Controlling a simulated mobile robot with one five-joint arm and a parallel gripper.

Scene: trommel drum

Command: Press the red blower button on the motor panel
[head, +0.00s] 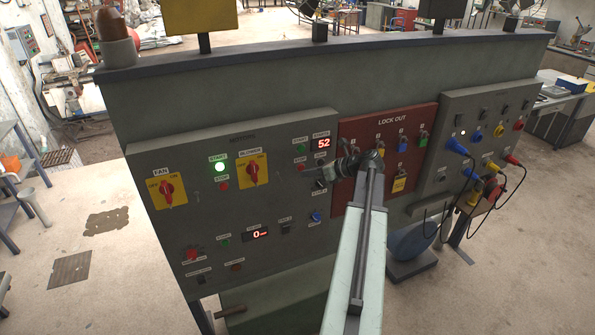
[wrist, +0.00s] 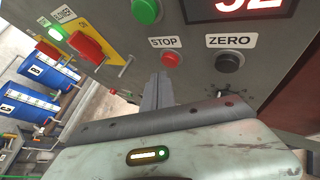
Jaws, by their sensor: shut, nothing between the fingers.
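The grey motor panel (head: 205,215) stands left of the red lock-out board. Its blower switch (head: 252,170) is a red rotary knob on a yellow plate; it also shows in the wrist view (wrist: 88,46). To the right of it is a red STOP button (head: 300,164), which in the wrist view (wrist: 171,60) sits below a green button (wrist: 147,10). My gripper (wrist: 160,82) is shut and empty, its tips just below and left of that red button. Whether they touch the panel I cannot tell. In the head view my gripper (head: 323,182) is small and dark against the panel.
A black ZERO button (wrist: 230,61) and a dark knob (wrist: 222,95) are right of my fingers. Another red STOP button (head: 223,186) sits left of the blower switch, below a lit green START button (head: 219,167). The lock-out board (head: 420,112) carries several padlocks.

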